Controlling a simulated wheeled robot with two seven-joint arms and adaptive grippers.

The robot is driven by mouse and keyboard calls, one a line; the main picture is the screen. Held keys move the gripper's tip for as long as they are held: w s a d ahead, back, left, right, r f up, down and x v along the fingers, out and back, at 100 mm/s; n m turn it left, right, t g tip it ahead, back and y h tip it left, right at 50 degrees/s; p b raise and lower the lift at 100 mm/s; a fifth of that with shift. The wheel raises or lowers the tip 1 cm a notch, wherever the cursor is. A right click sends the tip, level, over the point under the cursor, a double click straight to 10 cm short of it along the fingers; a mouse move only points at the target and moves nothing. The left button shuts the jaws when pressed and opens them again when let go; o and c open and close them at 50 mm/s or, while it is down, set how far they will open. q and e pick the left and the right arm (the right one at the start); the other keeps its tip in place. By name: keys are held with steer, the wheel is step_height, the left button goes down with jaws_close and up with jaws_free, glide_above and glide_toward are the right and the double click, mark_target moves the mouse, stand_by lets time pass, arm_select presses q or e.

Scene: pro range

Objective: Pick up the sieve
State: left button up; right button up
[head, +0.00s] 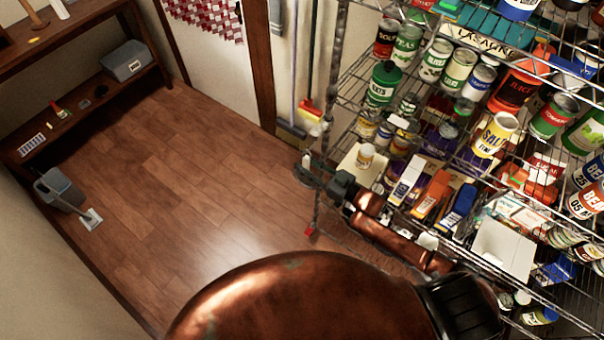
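I cannot make out a sieve in the head view. My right gripper (308,172) is at the left front edge of the wire shelf, beside its corner post and above the wooden floor. It points left in the picture, and its fingers are small and dark, so I cannot tell whether they are apart or closed. I see no sieve between them. My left gripper is not in view.
The wire shelf (330,100) at right is crowded with cans, jars and boxes. Brooms (291,126) lean at the back wall. A grey bin (62,190) stands at left. The wooden floor (185,200) is mostly clear.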

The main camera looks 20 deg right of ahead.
jaws_close()
steer(key=shift+r, duration=0.1)
stand_by(0.5)
